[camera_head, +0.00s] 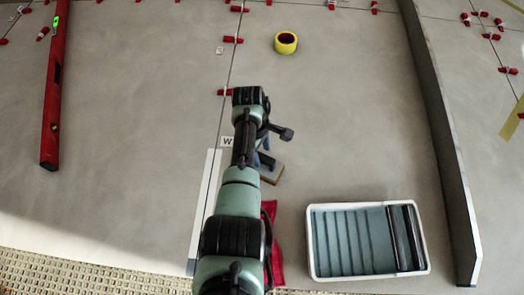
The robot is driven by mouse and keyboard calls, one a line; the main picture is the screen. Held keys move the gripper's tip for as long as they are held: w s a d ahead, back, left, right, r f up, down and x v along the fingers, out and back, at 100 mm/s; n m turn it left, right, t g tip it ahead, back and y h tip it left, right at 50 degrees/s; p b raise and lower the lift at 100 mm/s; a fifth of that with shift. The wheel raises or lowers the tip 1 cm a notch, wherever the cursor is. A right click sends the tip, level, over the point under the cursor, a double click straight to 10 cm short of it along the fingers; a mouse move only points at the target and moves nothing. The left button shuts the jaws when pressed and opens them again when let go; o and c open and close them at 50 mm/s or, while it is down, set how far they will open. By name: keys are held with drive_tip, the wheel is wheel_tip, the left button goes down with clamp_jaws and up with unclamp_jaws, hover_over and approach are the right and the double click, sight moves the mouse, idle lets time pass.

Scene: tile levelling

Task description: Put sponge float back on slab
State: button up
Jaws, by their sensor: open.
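The sponge float (272,174) shows partly from behind my arm, just right of the picture's middle. Its tan edge and dark top are visible, and the rest is hidden. It appears to rest on the large grey slab (340,130). My gripper (266,152) points down over the float and is open. The arm covers much of the gripper, so I cannot tell whether the fingers touch the float or are around its handle.
A white tray (313,240) with a blue ribbed inside stands at lower right. A red cloth (275,250) lies beside my arm. A red level (56,90), yellow tape roll (286,43) and long grey bar (440,120) lie farther out. Red clips mark the joints.

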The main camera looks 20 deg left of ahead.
wheel_tip(320, 180, up, 9)
drive_tip(key=a+p, duration=0.1)
drive_tip(key=p, duration=0.5)
drive_tip(key=shift+w+r+p, duration=0.15)
drive_tip(key=shift+r+p, duration=0.05)
drive_tip(key=shift+p, duration=0.15)
drive_tip(key=w+r+m+t+y, duration=0.2)
drive_tip(key=w+r+m+t, duration=0.35)
drive_tip(key=w+r, duration=0.9)
drive_tip(key=w+d+r+m+t, duration=0.15)
drive_tip(key=r+t, duration=0.25)
drive_tip(key=r, duration=0.7)
drive_tip(key=w+d+r+m+t, duration=0.1)
drive_tip(key=d+r+t, duration=0.25)
drive_tip(key=r, duration=0.75)
drive_tip(key=s+d+r+m+t, duration=0.2)
drive_tip(key=s+r+t, duration=0.2)
drive_tip(key=r, duration=0.6)
drive_tip(key=s+d+r+m+t, duration=0.2)
drive_tip(key=s+r+t, duration=0.2)
drive_tip(key=r, duration=0.7)
drive_tip(key=s+d+r+m+t, duration=0.1)
drive_tip(key=s+r+m+t, duration=0.1)
drive_tip(key=s+r, duration=0.5)
drive_tip(key=s+d+r+m+t, duration=0.1)
drive_tip(key=s+r+t, duration=0.3)
drive_tip(key=s+r, duration=0.4)
drive_tip(key=shift+s+d+r+m+t+h, duration=0.15)
drive_tip(key=shift+s+d+m+t+h, duration=0.2)
drive_tip(key=shift+s, duration=0.8)
